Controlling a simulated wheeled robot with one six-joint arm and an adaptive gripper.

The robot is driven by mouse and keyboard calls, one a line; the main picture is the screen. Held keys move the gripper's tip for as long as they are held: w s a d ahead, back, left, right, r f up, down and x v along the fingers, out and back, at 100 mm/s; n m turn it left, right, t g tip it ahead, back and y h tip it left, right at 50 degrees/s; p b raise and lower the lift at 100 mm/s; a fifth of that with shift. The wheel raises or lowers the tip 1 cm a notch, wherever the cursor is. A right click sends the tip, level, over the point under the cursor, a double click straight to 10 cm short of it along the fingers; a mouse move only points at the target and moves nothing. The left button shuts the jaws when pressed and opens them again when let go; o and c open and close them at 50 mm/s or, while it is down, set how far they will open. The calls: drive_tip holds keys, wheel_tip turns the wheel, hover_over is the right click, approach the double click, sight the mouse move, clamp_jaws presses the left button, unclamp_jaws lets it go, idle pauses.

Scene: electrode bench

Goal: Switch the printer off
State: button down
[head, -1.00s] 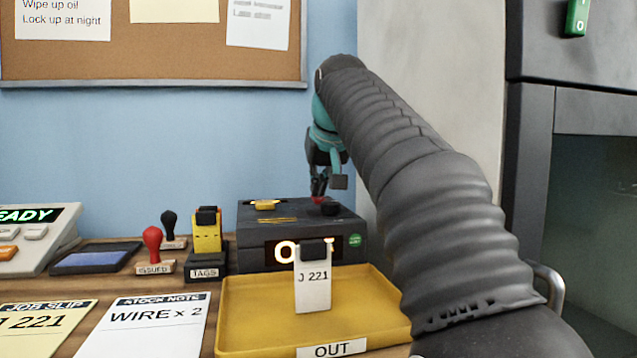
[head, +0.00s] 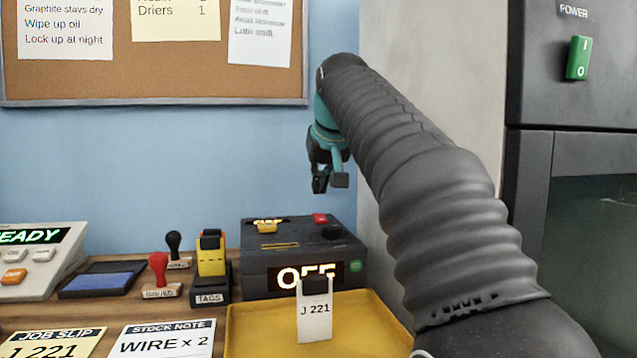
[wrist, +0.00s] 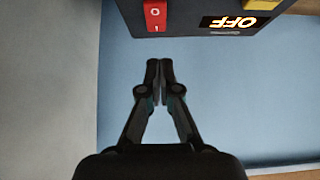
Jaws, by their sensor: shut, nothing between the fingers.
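The printer (head: 300,252) is the dark box on the bench behind the yellow tray. Its front display (head: 306,276) is lit and reads OFF, partly covered by the tag clip. A red switch (head: 320,218) sits on its top at the back. In the wrist view the red switch (wrist: 155,14) shows O and I marks, beside a lit OFF label (wrist: 236,22). My gripper (head: 321,186) hangs above the back of the printer, apart from it. In the wrist view my gripper (wrist: 158,64) has its fingertips together, empty, clear of the switch.
The yellow tray (head: 245,340) and upright J 221 tag (head: 315,322) stand before the printer. The tags dispenser (head: 210,265) and stamps (head: 158,270) are to its left. A cabinet with a green power switch (head: 579,58) is at right.

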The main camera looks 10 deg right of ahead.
drive_tip(key=s+f+v, duration=0.1)
drive_tip(key=v, duration=0.8)
drive_tip(key=shift+s, duration=0.5)
